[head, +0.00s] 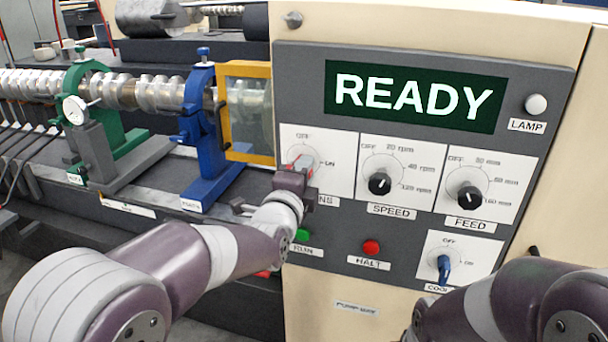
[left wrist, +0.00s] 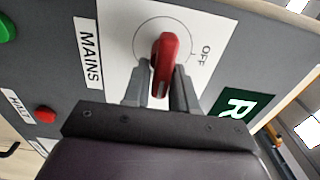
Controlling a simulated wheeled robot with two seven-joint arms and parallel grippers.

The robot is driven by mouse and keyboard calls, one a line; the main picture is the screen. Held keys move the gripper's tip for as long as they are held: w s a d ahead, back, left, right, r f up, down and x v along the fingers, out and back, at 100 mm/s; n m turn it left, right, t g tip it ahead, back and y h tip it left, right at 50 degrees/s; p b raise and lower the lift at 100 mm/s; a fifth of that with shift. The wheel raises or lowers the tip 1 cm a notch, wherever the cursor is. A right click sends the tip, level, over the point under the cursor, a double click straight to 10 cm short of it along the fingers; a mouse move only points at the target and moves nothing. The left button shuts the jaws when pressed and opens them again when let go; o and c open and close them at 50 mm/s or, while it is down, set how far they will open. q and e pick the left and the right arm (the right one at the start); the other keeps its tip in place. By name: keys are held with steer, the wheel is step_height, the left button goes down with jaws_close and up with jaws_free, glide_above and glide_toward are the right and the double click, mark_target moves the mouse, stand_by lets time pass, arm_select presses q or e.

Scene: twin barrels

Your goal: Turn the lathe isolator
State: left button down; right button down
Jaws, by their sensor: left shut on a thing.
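The isolator is the red MAINS handle (left wrist: 166,62) on a white dial plate (head: 329,142) at the panel's upper left. My left gripper (head: 300,172) is at this dial, its fingers (left wrist: 161,88) on both sides of the handle and shut on it. The gripper hides the ON label in the wrist view and much of the handle in the head view. My right gripper is out of view.
The display (head: 415,96) reads READY; the lamp (head: 536,104) looks white. SPEED (head: 380,184) and FEED (head: 470,197) knobs lie right of the isolator. A green RUN button (head: 302,235), red HALT button (head: 371,247) and blue coolant switch (head: 444,268) are below. A yellow-framed guard (head: 225,110) stands left.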

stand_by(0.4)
arm_select(q)
steer(key=c, duration=1.1)
jaws_free()
steer(key=shift+w, duration=0.1)
steer(key=b+v, duration=0.3)
steer(key=v, duration=0.9)
steer(key=shift+s+a, duration=0.15)
steer(key=shift+s, duration=0.2)
